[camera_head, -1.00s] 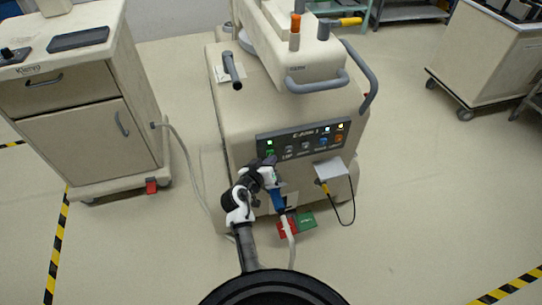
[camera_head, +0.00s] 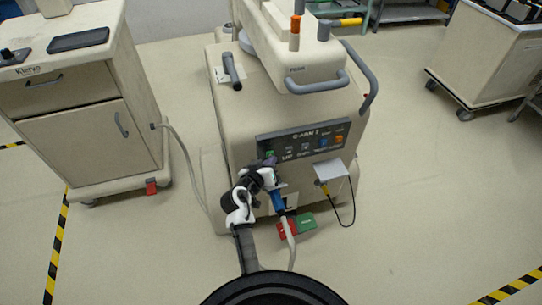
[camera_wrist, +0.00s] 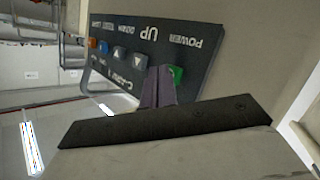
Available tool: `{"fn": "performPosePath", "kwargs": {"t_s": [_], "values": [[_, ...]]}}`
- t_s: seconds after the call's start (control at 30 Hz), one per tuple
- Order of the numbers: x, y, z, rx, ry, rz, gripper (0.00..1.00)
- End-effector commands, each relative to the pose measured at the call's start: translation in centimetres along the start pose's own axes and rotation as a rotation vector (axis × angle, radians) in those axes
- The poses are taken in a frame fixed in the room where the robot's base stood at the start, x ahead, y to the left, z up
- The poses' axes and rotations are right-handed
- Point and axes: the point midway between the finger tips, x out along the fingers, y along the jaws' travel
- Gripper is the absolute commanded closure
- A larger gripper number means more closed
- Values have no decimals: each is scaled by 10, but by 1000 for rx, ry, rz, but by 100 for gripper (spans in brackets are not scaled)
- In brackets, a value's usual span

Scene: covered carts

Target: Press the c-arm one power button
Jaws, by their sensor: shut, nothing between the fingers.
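The C-arm 1 control panel (camera_head: 300,142) is a dark strip on the front of the beige cart (camera_head: 235,125). Its green power button (camera_head: 270,154) is at the panel's left end, just above my gripper (camera_head: 270,163). In the wrist view the green button (camera_wrist: 176,74) shows beside the shut fingertips (camera_wrist: 159,75), partly hidden by them, under the word POWER. The fingers are at the button; I cannot tell whether they touch it. No lit lamps show on the panel.
Other panel buttons, including blue (camera_head: 323,142) and orange (camera_head: 338,140), sit to the right. A blue-handled plug with a cable (camera_head: 279,203) hangs close below my gripper. A drawer cart (camera_head: 75,130) stands left.

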Motion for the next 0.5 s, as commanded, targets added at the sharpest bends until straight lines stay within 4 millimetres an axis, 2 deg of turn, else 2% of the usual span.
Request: {"fn": "performPosePath", "kwargs": {"t_s": [0.5], "values": [[-8, 6, 6, -1, -1, 0, 100]]}}
